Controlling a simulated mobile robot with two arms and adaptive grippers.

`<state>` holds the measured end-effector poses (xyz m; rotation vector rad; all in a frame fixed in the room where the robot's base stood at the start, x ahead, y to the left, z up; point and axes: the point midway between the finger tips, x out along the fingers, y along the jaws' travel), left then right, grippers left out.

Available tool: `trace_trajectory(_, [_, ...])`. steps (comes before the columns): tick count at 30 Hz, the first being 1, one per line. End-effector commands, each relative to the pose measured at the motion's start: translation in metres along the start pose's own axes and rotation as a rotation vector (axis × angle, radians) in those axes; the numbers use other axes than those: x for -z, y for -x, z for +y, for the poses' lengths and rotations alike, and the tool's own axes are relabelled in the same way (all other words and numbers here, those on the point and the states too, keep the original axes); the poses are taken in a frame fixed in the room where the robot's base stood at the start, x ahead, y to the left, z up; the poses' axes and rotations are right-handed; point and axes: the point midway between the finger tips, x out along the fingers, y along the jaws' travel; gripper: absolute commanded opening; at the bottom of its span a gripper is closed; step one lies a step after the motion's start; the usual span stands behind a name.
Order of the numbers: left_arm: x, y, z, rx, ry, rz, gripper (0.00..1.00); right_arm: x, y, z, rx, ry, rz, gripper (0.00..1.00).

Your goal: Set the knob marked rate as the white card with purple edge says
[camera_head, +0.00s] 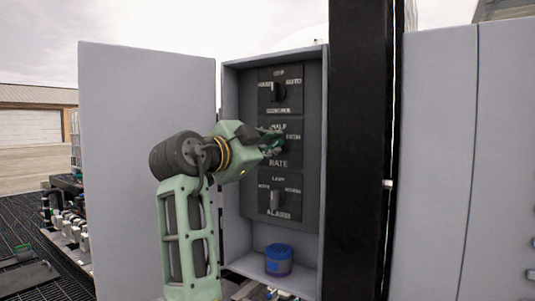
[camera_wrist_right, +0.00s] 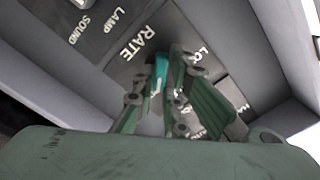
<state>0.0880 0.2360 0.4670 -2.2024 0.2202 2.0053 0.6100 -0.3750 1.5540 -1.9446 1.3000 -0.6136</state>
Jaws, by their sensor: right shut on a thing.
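The panel (camera_head: 245,160) in the open cabinet has three stacked knob plates. The middle plate, marked RATE (camera_head: 279,164), has HALF lettered at its top; RATE (camera_wrist_right: 137,43) also shows in the right wrist view. My right gripper (camera_head: 274,143) reaches this plate from the left and is shut on the rate knob. The fingers (camera_wrist_right: 165,85) hide the knob, so its pointing direction cannot be told. A teal piece shows at the fingertips. Lettering starting with "LO" (camera_wrist_right: 195,54) is partly covered by a finger. No white card with purple edge is visible. My left gripper is not in view.
A black upper knob (camera_head: 276,92) and a grey ALARM knob (camera_head: 275,200) sit above and below. A blue and purple can (camera_head: 278,260) stands on the cabinet floor. The open door (camera_head: 145,150) is left; a black post (camera_head: 357,150) stands right.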

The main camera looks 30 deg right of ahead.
Motion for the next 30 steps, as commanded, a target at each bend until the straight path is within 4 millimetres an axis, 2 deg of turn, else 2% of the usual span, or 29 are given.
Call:
trace_trajectory(10, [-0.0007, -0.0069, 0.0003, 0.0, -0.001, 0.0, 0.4, 0.0003, -0.0006, -0.0007, 0.003, -0.153, 0.0, 0.0])
trace_trajectory(27, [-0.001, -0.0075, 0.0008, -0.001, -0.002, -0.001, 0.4, 0.0012, -0.0004, -0.0016, 0.005, -0.187, 0.0, 0.0])
trace_trajectory(28, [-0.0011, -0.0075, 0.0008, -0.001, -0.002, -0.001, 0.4, 0.0012, -0.0003, -0.0017, 0.005, -0.186, 0.0, 0.13])
trace_trajectory(30, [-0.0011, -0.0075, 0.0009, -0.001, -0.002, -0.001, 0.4, 0.0011, -0.0003, -0.0016, 0.005, -0.186, 0.0, 0.2])
